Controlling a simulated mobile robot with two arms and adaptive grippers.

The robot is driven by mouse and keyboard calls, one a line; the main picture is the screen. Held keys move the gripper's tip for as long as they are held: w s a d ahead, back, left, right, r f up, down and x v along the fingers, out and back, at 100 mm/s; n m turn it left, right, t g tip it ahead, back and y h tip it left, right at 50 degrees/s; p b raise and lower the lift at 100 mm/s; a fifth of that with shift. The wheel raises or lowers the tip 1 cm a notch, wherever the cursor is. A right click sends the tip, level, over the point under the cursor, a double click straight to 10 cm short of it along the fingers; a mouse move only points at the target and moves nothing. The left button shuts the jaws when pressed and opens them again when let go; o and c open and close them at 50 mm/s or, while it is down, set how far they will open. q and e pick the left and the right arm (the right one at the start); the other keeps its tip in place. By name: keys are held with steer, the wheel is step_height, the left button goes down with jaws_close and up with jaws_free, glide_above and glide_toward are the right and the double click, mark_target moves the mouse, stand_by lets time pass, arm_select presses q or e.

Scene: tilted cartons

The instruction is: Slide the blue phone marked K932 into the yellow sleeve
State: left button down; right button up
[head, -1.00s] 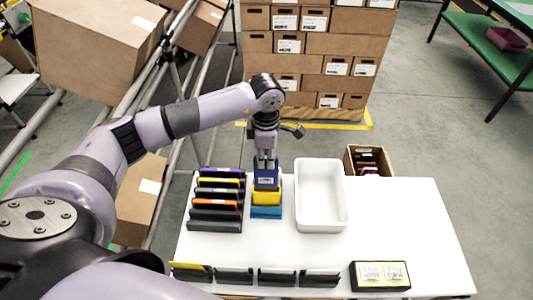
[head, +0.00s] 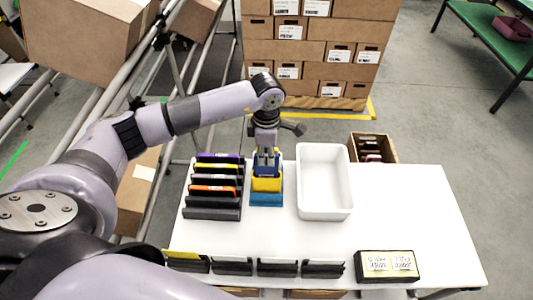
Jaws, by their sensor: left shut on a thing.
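The blue phone (head: 267,168) is upright in my left gripper (head: 267,156), which is shut on it. Its lower part is hidden by the yellow sleeve (head: 266,184), so it appears to be partly inside. The marking on the phone is too small to read. The yellow sleeve stands in a blue holder (head: 266,199) on the white table (head: 400,215). My right gripper is not in view.
Left of the sleeve is a dark rack (head: 212,213) with several coloured phones. Right of it is an empty white tray (head: 326,212). Dark stands (head: 278,268) and a labelled black box (head: 387,268) line the front edge.

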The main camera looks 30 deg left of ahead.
mark_target(266, 168)
arm_select(q)
steer(key=shift+f+b, duration=2.35)
steer(key=shift+f, duration=0.6)
steer(key=shift+f, duration=0.25)
steer(key=c, duration=1.6)
jaws_free()
steer(key=shift+o, duration=0.3)
